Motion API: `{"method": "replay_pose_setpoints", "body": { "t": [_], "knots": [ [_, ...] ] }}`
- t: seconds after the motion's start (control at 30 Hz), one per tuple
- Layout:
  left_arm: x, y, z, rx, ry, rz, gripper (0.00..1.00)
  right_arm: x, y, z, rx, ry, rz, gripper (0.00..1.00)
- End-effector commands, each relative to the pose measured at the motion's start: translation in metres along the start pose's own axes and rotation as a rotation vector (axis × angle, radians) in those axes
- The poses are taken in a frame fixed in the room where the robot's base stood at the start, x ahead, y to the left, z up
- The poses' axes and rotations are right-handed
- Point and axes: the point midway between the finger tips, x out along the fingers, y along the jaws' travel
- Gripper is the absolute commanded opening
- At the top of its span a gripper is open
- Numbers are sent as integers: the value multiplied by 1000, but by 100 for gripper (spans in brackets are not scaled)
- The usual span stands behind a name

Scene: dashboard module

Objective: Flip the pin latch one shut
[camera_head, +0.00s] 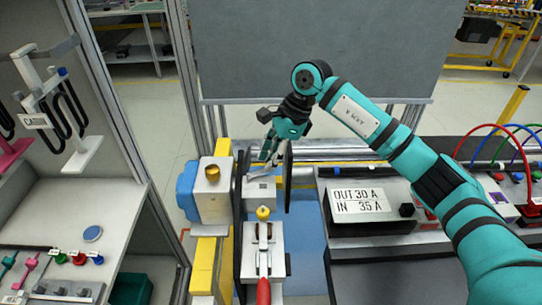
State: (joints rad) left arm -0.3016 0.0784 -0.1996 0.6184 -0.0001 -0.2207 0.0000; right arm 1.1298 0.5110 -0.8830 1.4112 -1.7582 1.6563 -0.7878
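My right gripper (270,153), teal and black, reaches in from the right and points down near the top of a dark upright plate. It is small here, and I cannot tell whether its fingers are open or touching anything. Below it is a light grey block (261,189) between two dark upright plates. Nearer to me is a grey fixture with a metal lever and a red handle (264,291), with a yellow knob (263,213) at its far end. I cannot tell which of these parts is pin latch one. My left gripper is out of view.
A blue and grey housing (208,190) stands left of the fixture beside a yellow post (205,267). A sign box (358,203) reading "OUT 30 A, IN 35 A" stands to the right. A white shelf (75,215) is at left. A grey panel (320,50) stands behind.

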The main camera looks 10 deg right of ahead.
Motion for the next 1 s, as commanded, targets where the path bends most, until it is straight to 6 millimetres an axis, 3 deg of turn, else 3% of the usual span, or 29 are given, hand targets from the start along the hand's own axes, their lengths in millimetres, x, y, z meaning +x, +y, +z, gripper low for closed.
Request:
{"method": "replay_pose_setpoints", "body": {
  "t": [0.13, 0.37, 0.73, 1.0],
  "knots": [
    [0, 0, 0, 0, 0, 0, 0, 0, 0, 0, 0, 0, 0, 0],
    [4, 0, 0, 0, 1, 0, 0, 1, 1, -1, 14, 1, -7, 0],
    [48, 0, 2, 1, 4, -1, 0, 3, 20, -4, 315, 1, -137, 0],
    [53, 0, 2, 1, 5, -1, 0, -1, 26, -1, 405, 0, -168, 0]
  ]
}}
